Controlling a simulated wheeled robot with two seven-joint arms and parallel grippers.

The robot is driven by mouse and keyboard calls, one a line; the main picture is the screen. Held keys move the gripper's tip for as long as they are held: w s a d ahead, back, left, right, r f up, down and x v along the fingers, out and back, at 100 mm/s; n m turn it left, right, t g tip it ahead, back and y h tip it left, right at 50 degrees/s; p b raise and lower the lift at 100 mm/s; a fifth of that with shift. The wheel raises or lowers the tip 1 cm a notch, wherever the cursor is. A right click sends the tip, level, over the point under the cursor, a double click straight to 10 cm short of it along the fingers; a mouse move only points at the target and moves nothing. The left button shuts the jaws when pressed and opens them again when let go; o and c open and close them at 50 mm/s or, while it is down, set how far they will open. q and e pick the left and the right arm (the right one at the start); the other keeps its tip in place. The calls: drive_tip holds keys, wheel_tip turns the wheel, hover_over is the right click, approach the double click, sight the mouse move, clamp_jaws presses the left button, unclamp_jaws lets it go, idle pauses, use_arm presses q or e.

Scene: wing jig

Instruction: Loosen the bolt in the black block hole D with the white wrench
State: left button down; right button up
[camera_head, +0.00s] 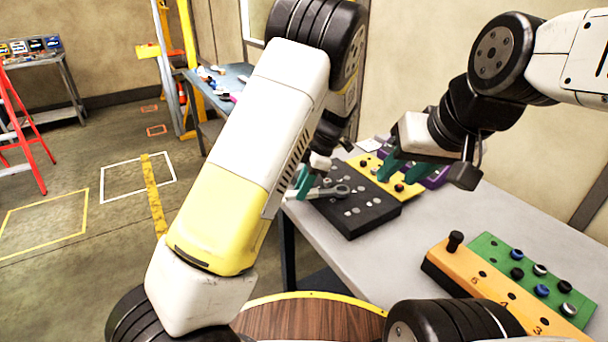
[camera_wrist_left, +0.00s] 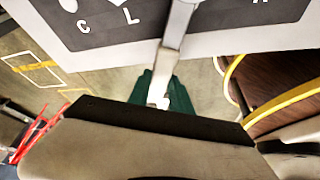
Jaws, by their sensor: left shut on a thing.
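The black block (camera_head: 371,224) lies on the grey table with several round holes or bolts in its top. In the left wrist view, part of the black block (camera_wrist_left: 110,35) shows the letters C and L; the mark D is not readable. My left gripper (camera_head: 303,182) is shut on the white wrench (camera_head: 328,193), whose head lies over the left part of the black block. The wrench (camera_wrist_left: 178,25) runs up from my left fingers (camera_wrist_left: 163,97) in the wrist view, its far end cut off. My right gripper (camera_head: 400,170) hangs over the yellow block, its fingers apart and empty.
A yellow block (camera_head: 410,190) and a purple block (camera_head: 437,177) stand behind the black block. An orange block (camera_head: 480,283) and a green block (camera_head: 490,245) with several knobs are at the right. The grey table (camera_head: 500,205) is clear between these groups.

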use_arm(q)
drive_tip(key=shift+a+f, duration=0.1)
drive_tip(key=shift+f, duration=0.05)
idle(0.5)
drive_tip(key=shift+f, duration=0.6)
drive_tip(key=shift+s, duration=0.1)
drive_tip(key=shift+s+d+n+g, duration=0.2)
drive_tip(key=shift+s+n+g, duration=0.05)
drive_tip(key=shift+s+n, duration=0.35)
drive_tip(key=shift+s+d+n+g, duration=0.15)
drive_tip(key=shift+s+n+g, duration=0.1)
drive_tip(key=shift+s+n, duration=0.3)
drive_tip(key=shift+r, duration=0.1)
drive_tip(key=shift+s+d+r+n+g+h, duration=0.1)
drive_tip(key=shift+s+d+n+g+h, duration=0.15)
drive_tip(key=shift+s+n, duration=0.35)
drive_tip(key=shift+s+d+r+n+g+h, duration=0.15)
drive_tip(key=shift+s+d+n, duration=0.2)
drive_tip(key=shift+n, duration=0.3)
